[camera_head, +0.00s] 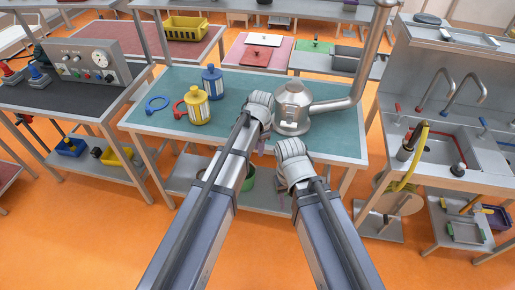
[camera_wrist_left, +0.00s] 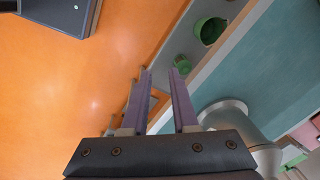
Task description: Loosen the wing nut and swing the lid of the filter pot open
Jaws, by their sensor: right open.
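The grey metal filter pot (camera_head: 293,118) stands on the green-topped table, with its domed lid (camera_head: 293,93) down. I cannot make out the wing nut. My left gripper (camera_head: 261,146) is at the pot's near left side, with the wrist housing hiding most of it in the head view. In the left wrist view its two purple fingers (camera_wrist_left: 159,72) are apart with nothing between them, and the pot (camera_wrist_left: 232,115) shows to their right. My right gripper (camera_head: 290,182) is lower, in front of the table's near edge; its fingers are mostly hidden by the wrist.
A yellow canister (camera_head: 197,108), a blue canister (camera_head: 212,84) and a blue ring (camera_head: 157,103) are on the table's left (camera_head: 240,85). A thick grey pipe (camera_head: 338,104) runs from the pot to the right and up. A sink bench stands at right.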

